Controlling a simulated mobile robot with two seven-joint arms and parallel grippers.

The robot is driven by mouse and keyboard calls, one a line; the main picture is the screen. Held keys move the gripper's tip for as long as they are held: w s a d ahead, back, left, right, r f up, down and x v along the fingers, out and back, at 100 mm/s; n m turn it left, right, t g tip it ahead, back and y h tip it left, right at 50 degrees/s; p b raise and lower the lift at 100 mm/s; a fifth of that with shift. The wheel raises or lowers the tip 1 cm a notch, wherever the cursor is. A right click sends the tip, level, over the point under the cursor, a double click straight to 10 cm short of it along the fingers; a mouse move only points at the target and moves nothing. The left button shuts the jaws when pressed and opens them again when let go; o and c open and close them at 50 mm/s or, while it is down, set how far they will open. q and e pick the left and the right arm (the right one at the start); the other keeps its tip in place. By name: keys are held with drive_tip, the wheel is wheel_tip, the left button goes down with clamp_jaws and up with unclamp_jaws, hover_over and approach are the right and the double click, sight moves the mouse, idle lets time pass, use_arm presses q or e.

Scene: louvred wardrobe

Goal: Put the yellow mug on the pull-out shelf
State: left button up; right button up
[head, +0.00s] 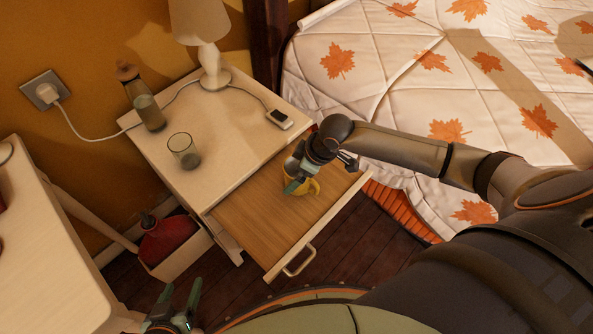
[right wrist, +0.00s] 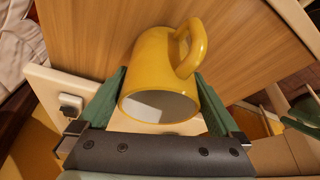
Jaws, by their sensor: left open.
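The yellow mug (head: 299,187) is at the pull-out shelf (head: 252,216), which extends from the bedside cabinet. My right gripper (head: 303,177) reaches down over the mug and partly hides it in the head view. In the right wrist view the mug (right wrist: 160,75) sits between the two green fingers, which press against its sides. Its open rim faces the camera and its handle points up and right. Whether its base touches the shelf is hidden. My left gripper (head: 178,304) is open and empty at the lower left, away from the shelf.
On the cabinet top stand a lamp (head: 213,70), a bottle (head: 147,105), a glass (head: 184,152) and a small dark-faced device (head: 280,119). The bed (head: 410,85) is at the right. A white table (head: 45,250) is at the left. Bare shelf surface lies around the mug.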

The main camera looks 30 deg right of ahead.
drive_tip(key=p+v, duration=0.3)
drive_tip(key=v, duration=0.9)
drive_tip(key=shift+r, duration=0.1)
idle(0.5)
idle(0.9)
